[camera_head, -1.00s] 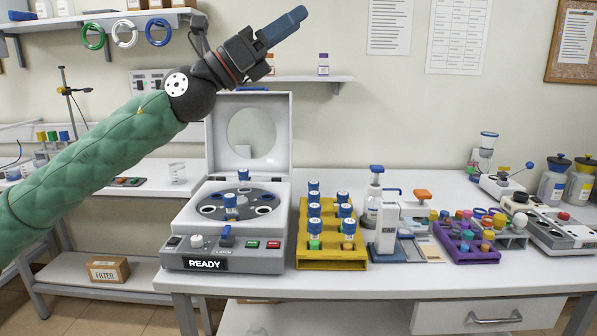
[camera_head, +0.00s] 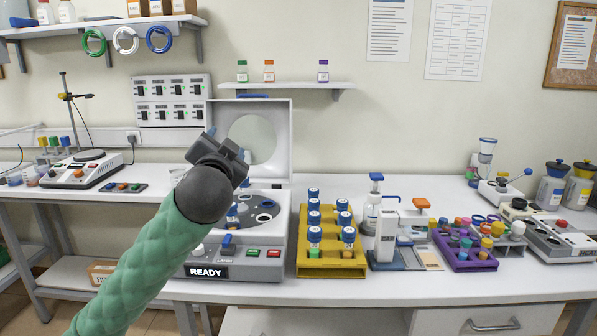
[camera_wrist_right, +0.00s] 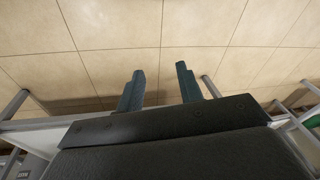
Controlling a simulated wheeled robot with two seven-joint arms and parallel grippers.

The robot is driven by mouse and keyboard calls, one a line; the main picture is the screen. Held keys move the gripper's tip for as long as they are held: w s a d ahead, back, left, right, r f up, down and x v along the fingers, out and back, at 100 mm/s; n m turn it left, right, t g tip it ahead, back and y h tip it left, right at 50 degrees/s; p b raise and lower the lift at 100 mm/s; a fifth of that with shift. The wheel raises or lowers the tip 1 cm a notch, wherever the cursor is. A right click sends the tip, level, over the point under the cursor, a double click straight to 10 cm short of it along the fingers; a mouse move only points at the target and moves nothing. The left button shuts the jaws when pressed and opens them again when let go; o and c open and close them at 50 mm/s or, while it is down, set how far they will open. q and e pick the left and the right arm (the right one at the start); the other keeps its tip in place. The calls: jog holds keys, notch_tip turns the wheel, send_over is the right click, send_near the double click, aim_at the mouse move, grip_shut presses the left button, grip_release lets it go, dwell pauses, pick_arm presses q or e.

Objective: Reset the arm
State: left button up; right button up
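My left arm, in a green sleeve, comes in from the lower left in the head view. Its gripper (camera_head: 225,148) is in front of the open-lidded white centrifuge (camera_head: 250,270) and covers part of its rotor. It points away from me, and its fingertips are too foreshortened to tell their state. My right gripper (camera_wrist_right: 158,82) shows only in the right wrist view. Its two blue-grey fingers are apart with nothing between them, over the tiled floor. The right arm is not in the head view.
The centrifuge display reads READY. A yellow rack (camera_head: 331,265) with several blue-capped vials stands right of it. Further right are a white dispenser (camera_head: 386,240) and a purple rack (camera_head: 465,255). A shelf (camera_head: 290,86) with small bottles hangs behind.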

pick_arm(q)
jog(key=s+f+n+g+h+p, duration=0.1)
jog(key=s+f+g, duration=0.3)
jog(key=f, duration=0.8)
jog(key=s+f+n+g+h+p, duration=0.1)
jog(key=s+f+g, duration=0.3)
jog(key=f, duration=0.8)
jog(key=s+f+n+g+p, duration=0.15)
jog(key=s+f, duration=0.45)
jog(key=f, duration=0.6)
jog(key=s+f+n+g+p, duration=0.1)
jog(key=s+f+g, duration=0.3)
jog(key=s+f, duration=0.7)
jog(key=s+d+f+n+g+p, duration=0.1)
jog(key=s+f+g, duration=0.3)
jog(key=s+f, duration=0.6)
jog(key=s, duration=0.7)
jog(key=shift+s+d+f+h+p, duration=0.3)
jog(key=shift+s+f+h+p, duration=0.1)
pick_arm(e)
jog(key=w+v, duration=0.2)
jog(key=v, duration=0.9)
jog(key=shift+w+r+t, duration=0.15)
jog(key=shift+r+t, duration=0.25)
jog(key=shift+r, duration=0.1)
jog(key=shift+d, duration=0.1)
